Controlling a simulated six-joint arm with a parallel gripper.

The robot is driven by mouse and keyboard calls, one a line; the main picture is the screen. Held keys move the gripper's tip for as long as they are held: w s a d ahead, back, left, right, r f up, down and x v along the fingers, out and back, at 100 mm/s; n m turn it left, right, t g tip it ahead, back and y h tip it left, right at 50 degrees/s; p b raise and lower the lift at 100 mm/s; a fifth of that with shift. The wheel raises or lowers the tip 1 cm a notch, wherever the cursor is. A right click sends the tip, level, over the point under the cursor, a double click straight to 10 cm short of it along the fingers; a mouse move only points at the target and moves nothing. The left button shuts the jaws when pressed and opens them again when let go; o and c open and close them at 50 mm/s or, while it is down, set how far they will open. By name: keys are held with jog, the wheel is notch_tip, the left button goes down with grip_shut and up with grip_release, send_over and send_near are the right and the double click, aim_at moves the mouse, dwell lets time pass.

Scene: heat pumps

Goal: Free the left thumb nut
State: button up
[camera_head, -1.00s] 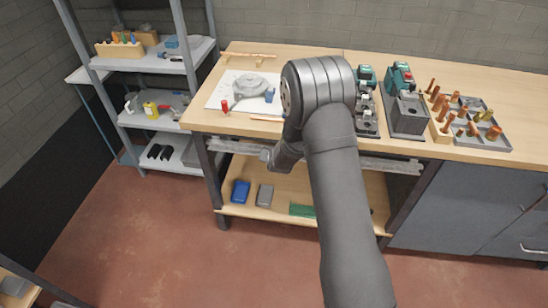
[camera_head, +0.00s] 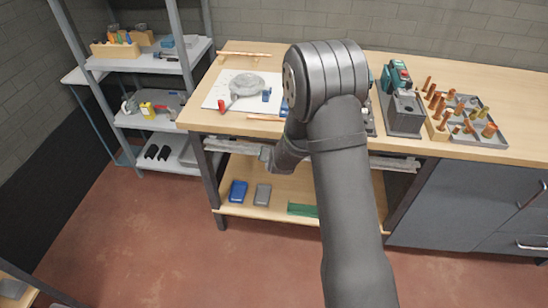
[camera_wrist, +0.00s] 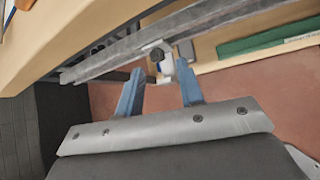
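In the wrist view a small dark knob (camera_wrist: 156,55) sits on a whitish bracket (camera_wrist: 165,67) at the grey rail under the bench top; it may be the left thumb nut, but it is too small to be sure. My gripper (camera_wrist: 159,68) is open, with its two blue fingers apart, one on each side of the knob as seen from the wrist. I cannot tell whether either finger touches it. In the head view my arm covers much of the bench front, and the gripper's end shows only small at the rail.
The grey rail (camera_head: 385,162) runs along the bench's front edge, below the wooden top (camera_head: 450,150). The lower shelf (camera_head: 273,190) holds a blue box (camera_head: 238,192), a grey box (camera_head: 262,194) and a green item (camera_head: 302,210). A metal rack (camera_head: 170,62) stands at left.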

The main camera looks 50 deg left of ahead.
jog(key=shift+m+g+y, duration=0.6)
jog(key=shift+g+y, duration=0.2)
jog(key=shift+y, duration=0.1)
jog(key=shift+w+d+f+x, duration=0.1)
jog(key=shift+x, duration=0.7)
jog(key=shift+w+d+f+x, duration=0.1)
jog(key=shift+x, duration=0.75)
jog(key=shift+w+d+f+x, duration=0.1)
jog(key=shift+d+f+x, duration=0.05)
jog(key=shift+x, duration=0.65)
jog(key=shift+c, duration=0.2)
jog(key=c, duration=0.5)
